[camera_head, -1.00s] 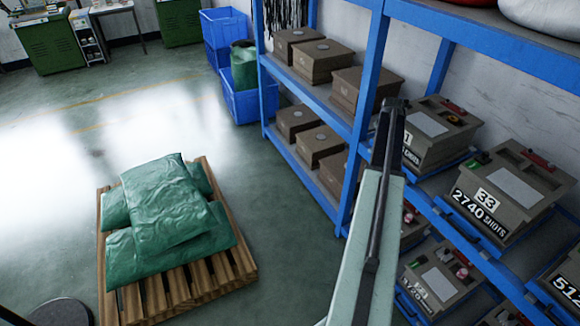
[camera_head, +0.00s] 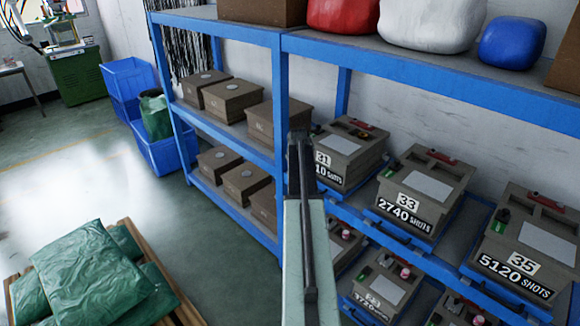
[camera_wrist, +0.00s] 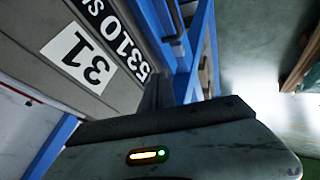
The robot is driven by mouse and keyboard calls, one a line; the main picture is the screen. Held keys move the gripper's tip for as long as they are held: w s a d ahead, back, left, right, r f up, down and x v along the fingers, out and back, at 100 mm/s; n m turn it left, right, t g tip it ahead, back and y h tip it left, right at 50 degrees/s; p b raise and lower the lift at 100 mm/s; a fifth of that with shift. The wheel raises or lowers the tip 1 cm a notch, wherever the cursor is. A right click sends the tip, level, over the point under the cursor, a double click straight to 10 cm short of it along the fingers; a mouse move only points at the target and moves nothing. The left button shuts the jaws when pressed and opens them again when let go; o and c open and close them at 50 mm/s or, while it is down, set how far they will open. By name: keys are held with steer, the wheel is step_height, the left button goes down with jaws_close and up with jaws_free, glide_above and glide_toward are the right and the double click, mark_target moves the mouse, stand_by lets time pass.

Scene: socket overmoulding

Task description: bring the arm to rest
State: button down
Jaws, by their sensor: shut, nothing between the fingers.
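My arm (camera_head: 304,240) reaches up from the bottom middle of the head view, its far end in front of the blue rack. In the wrist view my gripper (camera_wrist: 158,88) is shut and empty, its dark fingers pointing up the picture. It is close to the grey-brown box labelled 31 (camera_wrist: 60,30), which fills the upper left there. In the head view the box labelled 31 (camera_head: 350,160) stands just right of the arm's end. I cannot tell whether the gripper touches the box, and its fingers cannot be made out in the head view.
The blue rack (camera_head: 400,65) holds more boxes, including 33 (camera_head: 425,190) and 35 (camera_head: 525,240). Green sacks (camera_head: 85,280) lie on a wooden pallet (camera_head: 165,280) at lower left. Blue bins (camera_head: 165,155) stand at the rack's left end. Open floor (camera_head: 70,170) is at left.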

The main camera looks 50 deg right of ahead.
steer(key=p+v, duration=0.7)
steer(key=v, duration=0.3)
steer(key=shift+a+p, duration=0.15)
steer(key=shift+p, duration=0.25)
steer(key=shift+w+f, duration=0.1)
